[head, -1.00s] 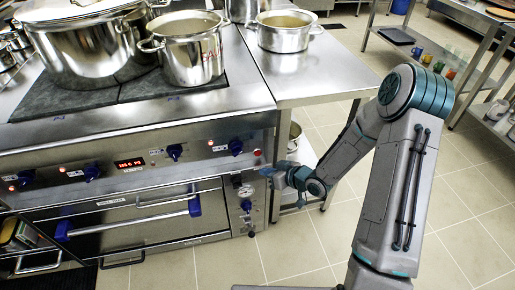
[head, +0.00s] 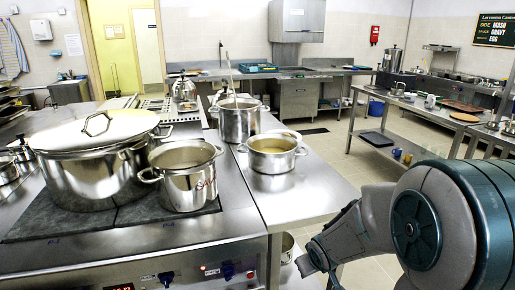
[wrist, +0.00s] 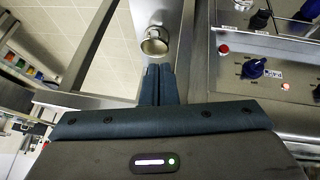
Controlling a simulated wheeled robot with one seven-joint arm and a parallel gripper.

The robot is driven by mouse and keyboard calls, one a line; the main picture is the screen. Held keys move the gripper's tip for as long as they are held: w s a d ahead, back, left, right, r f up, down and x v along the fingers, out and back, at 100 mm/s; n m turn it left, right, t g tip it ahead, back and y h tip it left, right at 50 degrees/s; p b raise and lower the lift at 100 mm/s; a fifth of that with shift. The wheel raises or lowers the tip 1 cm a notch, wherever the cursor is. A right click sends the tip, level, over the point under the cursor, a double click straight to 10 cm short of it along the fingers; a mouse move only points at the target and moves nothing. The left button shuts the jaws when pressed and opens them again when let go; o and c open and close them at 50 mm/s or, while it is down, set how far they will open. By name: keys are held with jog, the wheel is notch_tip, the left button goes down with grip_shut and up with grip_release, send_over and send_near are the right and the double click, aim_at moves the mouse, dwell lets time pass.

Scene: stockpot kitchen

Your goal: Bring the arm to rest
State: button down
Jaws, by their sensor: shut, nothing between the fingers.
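My arm fills the lower right of the head view, with its large rounded joint near the camera. Its far end reaches down and left, beside the right front corner of the stove. In the wrist view my gripper (wrist: 159,84) is shut, its two dark fingers together with nothing between them. The fingers point toward the side table and a small metal pot under it (wrist: 154,42). The stove front with a blue knob (wrist: 253,68) is to the right of the fingers. I see no contact between the fingers and anything.
A large lidded stockpot (head: 92,172) and a smaller pot (head: 188,188) stand on the stove. Two pots, one tall with a utensil (head: 239,124) and one low (head: 272,160), stand on the steel counter right of it. Open floor (head: 345,165) lies beyond.

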jog(key=s+r+m+g+p, duration=0.3)
jog(key=s+r+m+p, duration=0.1)
jog(key=s+r, duration=1.3)
jog(key=shift+s+m+p, duration=0.3)
jog(key=shift+s+p, duration=0.6)
jog(key=shift+s, duration=0.15)
jog(key=shift+a+r, duration=0.1)
jog(key=shift+a, duration=0.1)
